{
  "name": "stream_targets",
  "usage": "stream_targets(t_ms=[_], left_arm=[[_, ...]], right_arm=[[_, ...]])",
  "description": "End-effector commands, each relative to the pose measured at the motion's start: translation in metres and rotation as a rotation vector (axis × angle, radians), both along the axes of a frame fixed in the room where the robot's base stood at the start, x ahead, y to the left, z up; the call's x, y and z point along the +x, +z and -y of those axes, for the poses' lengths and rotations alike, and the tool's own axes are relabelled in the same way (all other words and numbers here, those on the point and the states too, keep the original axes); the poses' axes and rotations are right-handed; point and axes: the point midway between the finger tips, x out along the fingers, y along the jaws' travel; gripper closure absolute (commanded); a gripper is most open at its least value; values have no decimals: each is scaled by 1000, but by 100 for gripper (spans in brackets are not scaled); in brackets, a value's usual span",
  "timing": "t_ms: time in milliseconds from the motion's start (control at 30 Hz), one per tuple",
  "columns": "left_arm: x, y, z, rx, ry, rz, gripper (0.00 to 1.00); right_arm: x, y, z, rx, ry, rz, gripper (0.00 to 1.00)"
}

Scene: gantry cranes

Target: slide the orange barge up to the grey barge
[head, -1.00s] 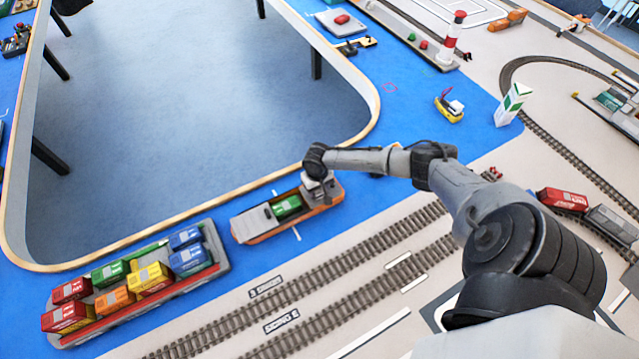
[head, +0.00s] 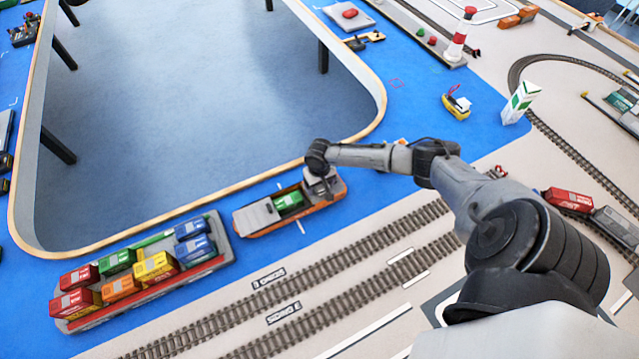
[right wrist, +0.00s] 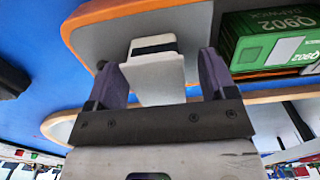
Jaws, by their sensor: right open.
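The orange barge (head: 262,232) lies on the blue water, with a green container (head: 289,201) on its deck. To its left is a longer vessel with a grey deck and reddish lower hull (head: 226,258), loaded with several containers; a narrow blue gap shows between them. No plainly all-grey barge can be made out. My right gripper (right wrist: 160,75) is at the barge's right end, mostly hidden by its own arm in the head view. In the right wrist view its open fingers are either side of a pale deckhouse (right wrist: 153,72); contact is unclear. My left gripper is not in view.
A wooden-edged basin rim (head: 180,212) runs behind both vessels. Rail tracks (head: 340,262) lie on the pale quay in front. A small yellow boat (head: 456,107) and a green-white block (head: 520,103) stand to the right. Blue water is open right of the barge.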

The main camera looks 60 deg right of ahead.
Motion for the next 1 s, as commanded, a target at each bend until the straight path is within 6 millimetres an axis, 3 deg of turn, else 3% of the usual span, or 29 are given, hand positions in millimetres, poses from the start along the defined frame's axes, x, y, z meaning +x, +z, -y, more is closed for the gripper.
stream_targets(t_ms=[200,333,700,1000], left_arm=[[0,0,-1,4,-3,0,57],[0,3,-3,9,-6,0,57],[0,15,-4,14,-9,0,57],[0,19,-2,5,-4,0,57]], right_arm=[[0,2,1,-1,0,-1,23],[0,13,1,-1,0,-1,23],[0,84,1,-2,1,2,23],[0,126,0,-1,0,1,23]])
